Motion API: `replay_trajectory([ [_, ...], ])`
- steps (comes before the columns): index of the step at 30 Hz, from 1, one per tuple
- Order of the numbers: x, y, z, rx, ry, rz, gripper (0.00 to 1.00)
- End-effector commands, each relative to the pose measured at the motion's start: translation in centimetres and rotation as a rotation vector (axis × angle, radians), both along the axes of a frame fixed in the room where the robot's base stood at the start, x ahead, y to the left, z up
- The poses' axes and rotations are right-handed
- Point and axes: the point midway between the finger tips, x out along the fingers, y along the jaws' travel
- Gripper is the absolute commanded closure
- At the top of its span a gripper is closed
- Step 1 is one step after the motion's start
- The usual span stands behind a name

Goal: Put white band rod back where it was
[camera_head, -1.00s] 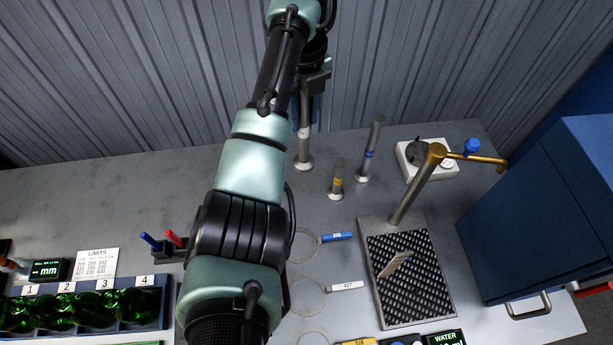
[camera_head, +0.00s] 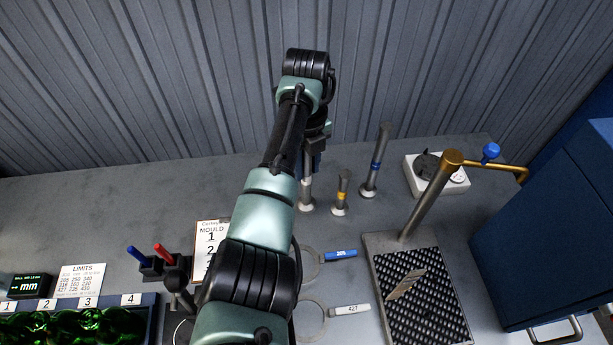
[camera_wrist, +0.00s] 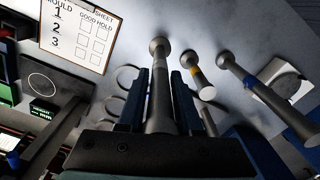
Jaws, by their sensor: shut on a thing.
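The white band rod (camera_head: 306,190) is a grey rod with a pale band and a round foot, left of the yellow-banded rod in the head view. My gripper (camera_head: 315,145) is shut on its upper part. In the wrist view the rod (camera_wrist: 160,85) runs between the two dark fingers, foot away from the camera. It looks about upright; whether its foot touches the bench I cannot tell. The shorter yellow-banded rod (camera_head: 342,195) and the taller blue-banded rod (camera_head: 376,165) stand to its right, apart from it.
A white-based device (camera_head: 455,185) and a brass tap (camera_head: 490,161) are at the right, above a black grated tray (camera_head: 440,310). Ring tags (camera_head: 340,254) lie in front of the rods. A mould sheet on a clipboard (camera_head: 210,235) lies left of my arm. The back bench at left is clear.

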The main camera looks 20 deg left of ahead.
Motion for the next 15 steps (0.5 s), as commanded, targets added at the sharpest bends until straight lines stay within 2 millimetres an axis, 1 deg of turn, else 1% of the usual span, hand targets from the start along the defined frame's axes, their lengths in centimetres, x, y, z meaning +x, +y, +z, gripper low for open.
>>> replay_trajectory([
  [7,0.0,0.0,-3.2,0.001,0.002,-0.001,1.0],
  [10,0.0,0.0,-3.7,0.001,-0.001,-0.002,1.0],
  [15,0.0,0.0,-3.7,0.001,-0.001,-0.002,1.0],
])
